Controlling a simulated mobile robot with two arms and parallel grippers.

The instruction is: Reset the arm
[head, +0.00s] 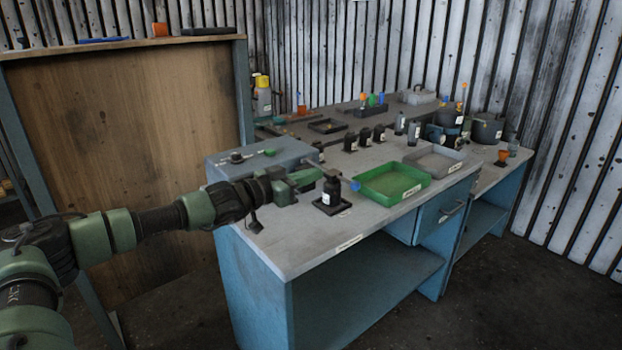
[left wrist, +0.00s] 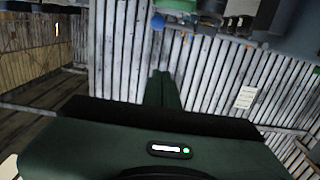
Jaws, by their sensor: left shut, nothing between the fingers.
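My left arm comes in from the left in the head view, and its green gripper (head: 306,177) is over the near left part of the grey workbench (head: 290,240). The gripper is shut and empty. A black bottle (head: 332,190) with a white label stands in a dark square holder just right of the fingertips. In the left wrist view the shut fingers (left wrist: 161,88) point up the picture, with nothing between them. My right gripper is not in view.
A green tray (head: 393,196) and a grey tray (head: 434,161) lie right of the bottle. A grey-blue box (head: 262,158) stands behind the gripper. Several small black bottles stand farther back. A wooden panel (head: 130,120) rises at the left. The floor at lower right is clear.

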